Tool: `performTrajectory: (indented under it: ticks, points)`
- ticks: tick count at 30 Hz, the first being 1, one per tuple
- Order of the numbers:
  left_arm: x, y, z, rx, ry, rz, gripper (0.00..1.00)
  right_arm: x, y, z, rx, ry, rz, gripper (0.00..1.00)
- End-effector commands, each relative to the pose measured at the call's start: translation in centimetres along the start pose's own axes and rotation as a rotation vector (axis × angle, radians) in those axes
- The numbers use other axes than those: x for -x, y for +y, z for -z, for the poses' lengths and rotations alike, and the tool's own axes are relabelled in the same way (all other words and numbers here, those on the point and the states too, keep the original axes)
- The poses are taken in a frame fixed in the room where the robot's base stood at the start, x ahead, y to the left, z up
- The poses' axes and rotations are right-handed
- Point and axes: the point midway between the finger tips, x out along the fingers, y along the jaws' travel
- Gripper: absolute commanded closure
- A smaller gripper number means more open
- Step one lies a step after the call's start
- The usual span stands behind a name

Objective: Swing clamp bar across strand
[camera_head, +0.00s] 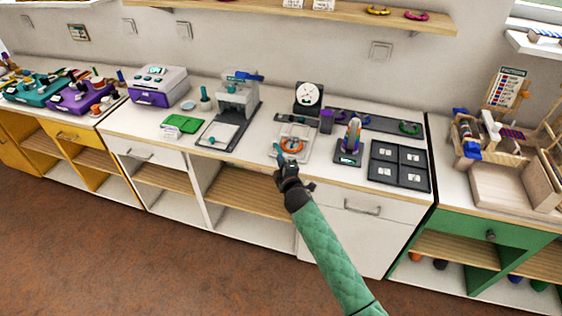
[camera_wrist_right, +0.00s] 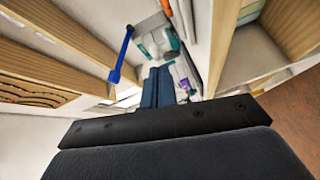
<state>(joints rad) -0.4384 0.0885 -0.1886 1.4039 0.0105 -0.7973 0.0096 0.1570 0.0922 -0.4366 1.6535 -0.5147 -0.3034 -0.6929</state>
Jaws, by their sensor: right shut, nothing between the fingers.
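Small dark and teal parts show around the ring, but I cannot make out which is the clamp bar. My right gripper (camera_head: 277,150) is at the board's front left corner, its fingertips just left of the strand. It is shut and empty. I cannot tell whether it touches the board. In the right wrist view its blue fingers (camera_wrist_right: 157,88) are together with nothing between them. My left gripper is not in view.
A grey press (camera_head: 238,95) with a blue lever (camera_wrist_right: 122,55) stands to the left. A dial scale (camera_head: 308,96) stands behind the board. A green pad (camera_head: 182,123) lies farther left.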

Motion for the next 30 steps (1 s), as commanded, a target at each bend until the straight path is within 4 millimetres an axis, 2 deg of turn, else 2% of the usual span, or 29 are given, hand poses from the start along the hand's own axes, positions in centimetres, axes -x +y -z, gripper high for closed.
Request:
performTrajectory:
  ticks: [10, 16, 23, 30]
  points:
    - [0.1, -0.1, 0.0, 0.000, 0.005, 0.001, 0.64, 0.0, 0.2, -0.3, 0.003, 0.016, 0.004, 1.00]
    - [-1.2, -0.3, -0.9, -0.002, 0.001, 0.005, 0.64, 0.1, 0.1, -0.6, 0.004, 0.043, 0.011, 1.00]
    - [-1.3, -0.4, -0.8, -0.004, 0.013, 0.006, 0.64, 0.1, 0.2, -0.9, 0.005, 0.062, 0.015, 1.00]
    - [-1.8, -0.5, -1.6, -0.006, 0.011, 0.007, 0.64, 0.1, 0.4, -1.4, 0.007, 0.089, 0.021, 1.00]
